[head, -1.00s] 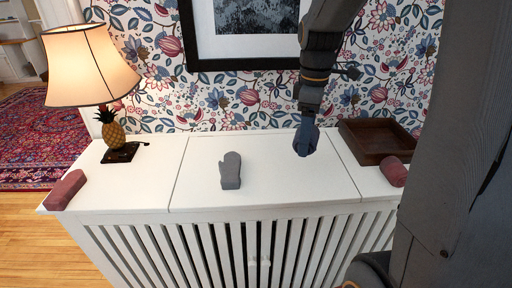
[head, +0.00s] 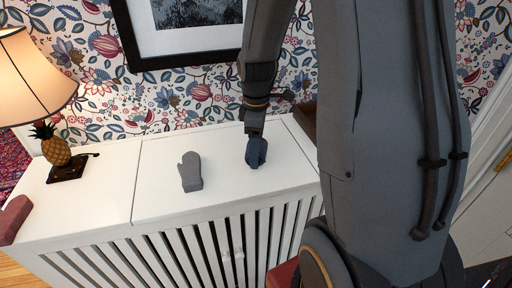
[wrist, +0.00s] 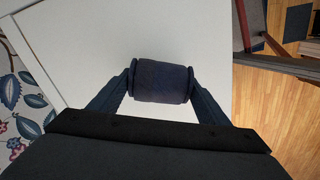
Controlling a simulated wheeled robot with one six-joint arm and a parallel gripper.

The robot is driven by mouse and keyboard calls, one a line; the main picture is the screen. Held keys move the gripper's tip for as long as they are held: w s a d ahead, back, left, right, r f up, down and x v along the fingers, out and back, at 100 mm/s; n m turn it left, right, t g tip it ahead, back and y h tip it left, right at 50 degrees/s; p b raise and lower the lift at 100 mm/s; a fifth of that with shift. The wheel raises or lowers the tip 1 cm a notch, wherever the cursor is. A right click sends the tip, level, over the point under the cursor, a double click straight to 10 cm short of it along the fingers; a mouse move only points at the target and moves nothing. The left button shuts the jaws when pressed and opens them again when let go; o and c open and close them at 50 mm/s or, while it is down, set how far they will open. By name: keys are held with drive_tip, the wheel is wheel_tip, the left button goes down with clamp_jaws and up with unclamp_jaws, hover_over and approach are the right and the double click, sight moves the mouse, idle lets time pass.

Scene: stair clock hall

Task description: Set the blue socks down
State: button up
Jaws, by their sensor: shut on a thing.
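The blue socks (wrist: 162,82), a dark blue roll, sit between the two fingers of my gripper (wrist: 160,88) in the wrist view. The gripper is shut on them. In the head view the socks (head: 257,152) hang under my gripper (head: 254,138), over the white radiator cover (head: 115,195), right of the grey mitten. I cannot tell whether they touch the top. The wrist view shows the bare white top (wrist: 95,45) beneath and beyond them.
A grey mitten (head: 190,172) lies on the cover. A pineapple lamp (head: 56,150) and a dull red item (head: 14,218) are at the left. A brown tray (head: 305,119) is mostly hidden by my arm. White top is free between lamp and mitten.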

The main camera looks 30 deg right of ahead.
drive_tip(key=shift+f, duration=0.2)
drive_tip(key=shift+f, duration=0.15)
drive_tip(key=o, duration=1.1)
wheel_tip(320, 180, up, 12)
drive_tip(key=b, duration=0.3)
drive_tip(key=shift+r, duration=0.2)
drive_tip(key=shift+s, duration=0.1)
